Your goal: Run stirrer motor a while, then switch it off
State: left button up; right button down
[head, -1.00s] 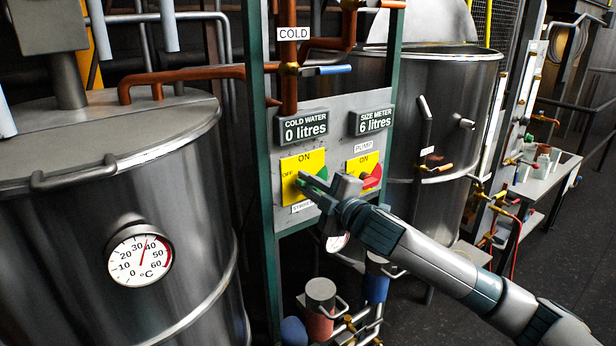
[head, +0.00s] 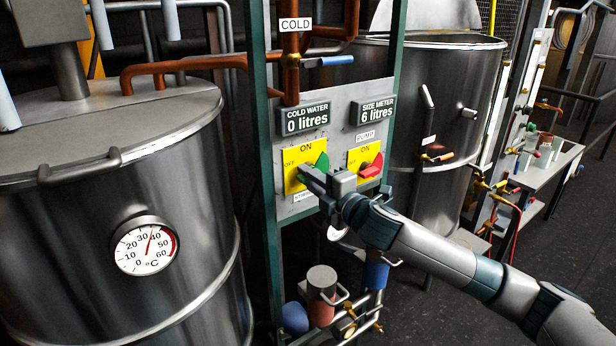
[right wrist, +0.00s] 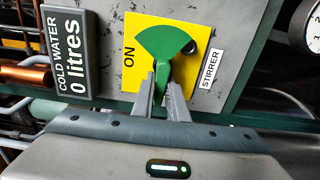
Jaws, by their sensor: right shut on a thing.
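The stirrer switch is a green fan-shaped knob (head: 322,161) on a yellow plate (head: 291,157) marked ON above and OFF at the left. My right gripper (head: 306,174) reaches it from the lower right and is shut on the knob's narrow end. In the right wrist view, both fingertips (right wrist: 162,82) are on either side of the narrow stem of the green knob (right wrist: 165,42). The fan's wide end faces away from the gripper, to the right of the panel. The fingers partly hide the plate. My left gripper is not in view.
The pump switch, a red knob (head: 372,167), is just right of my gripper. A steel tank with a dial (head: 145,246) stands left; another tank (head: 465,95) stands behind right.

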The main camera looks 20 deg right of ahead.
jog(key=shift+f, duration=0.1)
jog(key=c, duration=1.7)
grip_release()
jog(key=shift+c, duration=0.2)
jog(key=shift+s, duration=0.15)
jog(key=b+v, duration=0.6)
jog(key=v, duration=1.1)
